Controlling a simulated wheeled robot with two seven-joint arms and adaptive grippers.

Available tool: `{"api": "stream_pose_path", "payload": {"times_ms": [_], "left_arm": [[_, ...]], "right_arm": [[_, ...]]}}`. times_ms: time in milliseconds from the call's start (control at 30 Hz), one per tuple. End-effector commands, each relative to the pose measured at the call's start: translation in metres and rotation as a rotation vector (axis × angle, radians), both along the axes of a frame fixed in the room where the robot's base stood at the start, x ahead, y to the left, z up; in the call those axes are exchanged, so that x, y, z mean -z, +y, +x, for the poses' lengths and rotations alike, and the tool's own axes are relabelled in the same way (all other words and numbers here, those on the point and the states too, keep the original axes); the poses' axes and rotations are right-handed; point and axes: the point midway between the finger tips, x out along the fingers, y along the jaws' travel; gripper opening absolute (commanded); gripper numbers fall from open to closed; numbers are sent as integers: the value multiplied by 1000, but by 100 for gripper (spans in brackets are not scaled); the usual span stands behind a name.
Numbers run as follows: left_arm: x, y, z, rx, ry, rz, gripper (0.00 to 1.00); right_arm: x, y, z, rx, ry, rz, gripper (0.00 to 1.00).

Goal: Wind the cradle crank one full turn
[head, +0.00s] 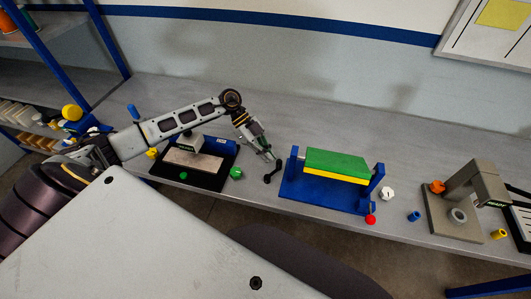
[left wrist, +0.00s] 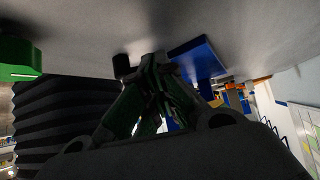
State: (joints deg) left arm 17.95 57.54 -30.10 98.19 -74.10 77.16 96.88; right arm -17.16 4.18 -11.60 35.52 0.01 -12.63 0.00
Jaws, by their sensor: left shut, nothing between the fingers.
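The cradle (head: 325,193) is a blue stand on the bench with a green block with a yellow lower layer (head: 338,163) between its two uprights. A black crank (head: 272,172) sticks out at the cradle's left side, with its knob end low and to the left. My left gripper (head: 270,157) points down just above the crank, its fingers shut and empty. I cannot tell whether it touches the crank. In the left wrist view the closed green fingers (left wrist: 155,78) are close to a small black piece and a blue plate (left wrist: 196,60). My right gripper is not in view.
Left of the cradle lie a black tray (head: 187,178) and a green ball (head: 237,173). To its right are a white knob (head: 387,193), a red ball (head: 370,219), a blue cylinder (head: 414,216) and a grey press-like stand (head: 455,212). The bench behind the cradle is clear.

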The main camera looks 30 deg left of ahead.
Motion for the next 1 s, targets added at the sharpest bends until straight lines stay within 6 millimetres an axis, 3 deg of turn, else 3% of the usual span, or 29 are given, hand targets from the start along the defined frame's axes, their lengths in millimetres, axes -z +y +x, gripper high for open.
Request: {"api": "stream_pose_path", "payload": {"times_ms": [433,1000], "left_arm": [[0,-1,1,12,0,0,0],[0,-3,2,67,1,0,0]], "right_arm": [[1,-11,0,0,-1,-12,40],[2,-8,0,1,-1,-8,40]]}}
